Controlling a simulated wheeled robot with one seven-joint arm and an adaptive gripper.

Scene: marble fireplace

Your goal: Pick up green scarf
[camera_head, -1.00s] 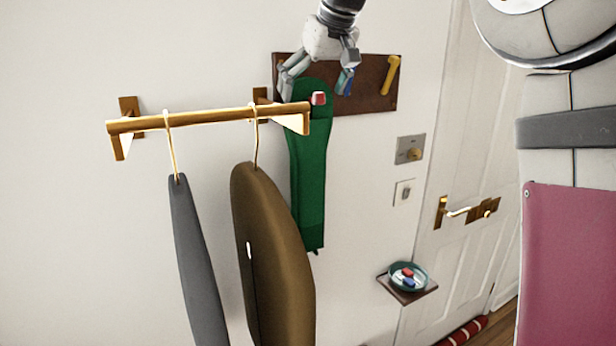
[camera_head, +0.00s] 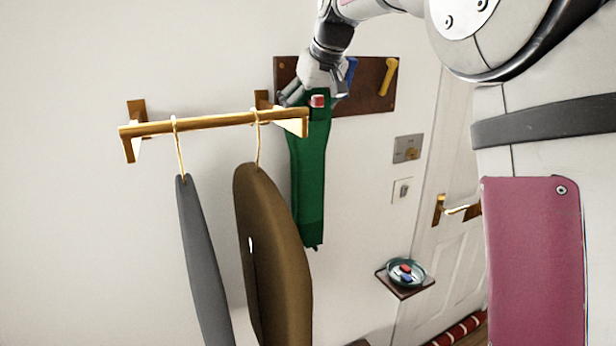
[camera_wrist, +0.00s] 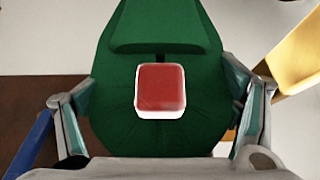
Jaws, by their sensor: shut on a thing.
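The green scarf (camera_head: 308,185) hangs long and flat down the wall from a dark wooden hook board (camera_head: 365,85). A red block with a white edge (camera_head: 317,101) stands out in front of its upper part. In the wrist view the scarf (camera_wrist: 160,65) fills the middle, with the red block (camera_wrist: 161,90) in front of it. My gripper (camera_head: 310,97) is at the top of the scarf. Its fingers press on the scarf's two sides in the wrist view (camera_wrist: 158,100), shut on it. The very top of the scarf is hidden by the gripper.
A brass rail (camera_head: 210,122) stands close at the left, with a grey garment (camera_head: 203,260) and a brown garment (camera_head: 270,250) hanging from it. A yellow hook (camera_head: 387,77) is right of the gripper. A small shelf with a dish (camera_head: 405,272) is low at the right.

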